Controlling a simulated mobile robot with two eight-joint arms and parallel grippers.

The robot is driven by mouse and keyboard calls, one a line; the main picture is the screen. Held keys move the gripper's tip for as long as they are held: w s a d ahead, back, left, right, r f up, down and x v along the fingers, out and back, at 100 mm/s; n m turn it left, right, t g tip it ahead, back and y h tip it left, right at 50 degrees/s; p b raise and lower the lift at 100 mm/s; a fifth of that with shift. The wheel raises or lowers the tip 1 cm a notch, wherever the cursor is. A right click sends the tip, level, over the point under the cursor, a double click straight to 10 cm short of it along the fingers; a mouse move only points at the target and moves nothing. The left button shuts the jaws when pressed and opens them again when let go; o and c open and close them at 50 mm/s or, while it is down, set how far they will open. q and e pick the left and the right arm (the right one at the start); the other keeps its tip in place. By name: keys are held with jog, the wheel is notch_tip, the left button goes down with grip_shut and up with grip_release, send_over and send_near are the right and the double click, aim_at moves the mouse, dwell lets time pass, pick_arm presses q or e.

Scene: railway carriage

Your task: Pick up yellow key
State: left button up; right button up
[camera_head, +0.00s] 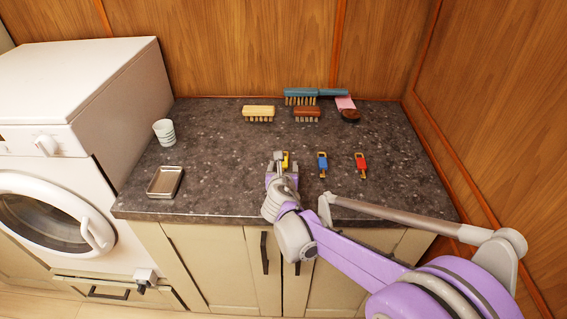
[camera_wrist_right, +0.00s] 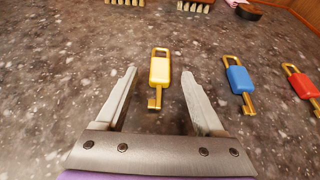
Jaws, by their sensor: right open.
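The yellow key (camera_head: 285,160) lies on the dark speckled counter, partly hidden behind my right gripper (camera_head: 282,163) in the head view. In the right wrist view the yellow key (camera_wrist_right: 159,73) lies flat, its ring end pointing away and its bit end toward me. My right gripper (camera_wrist_right: 158,100) is open and empty, with one finger on each side of the key. I cannot tell the exact height of the fingers above the counter. My left gripper is not in view.
A blue key (camera_head: 322,164) and a red key (camera_head: 361,164) lie to the right. Several brushes (camera_head: 259,112) stand at the back. A cup (camera_head: 164,132) and a small metal tray (camera_head: 165,182) stand at the left of the counter (camera_head: 220,170), beside a washing machine (camera_head: 90,90).

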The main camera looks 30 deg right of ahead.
jog(key=shift+w+d+f, duration=0.25)
jog(key=shift+w+d, duration=0.1)
jog(key=shift+w, duration=0.2)
grip_shut()
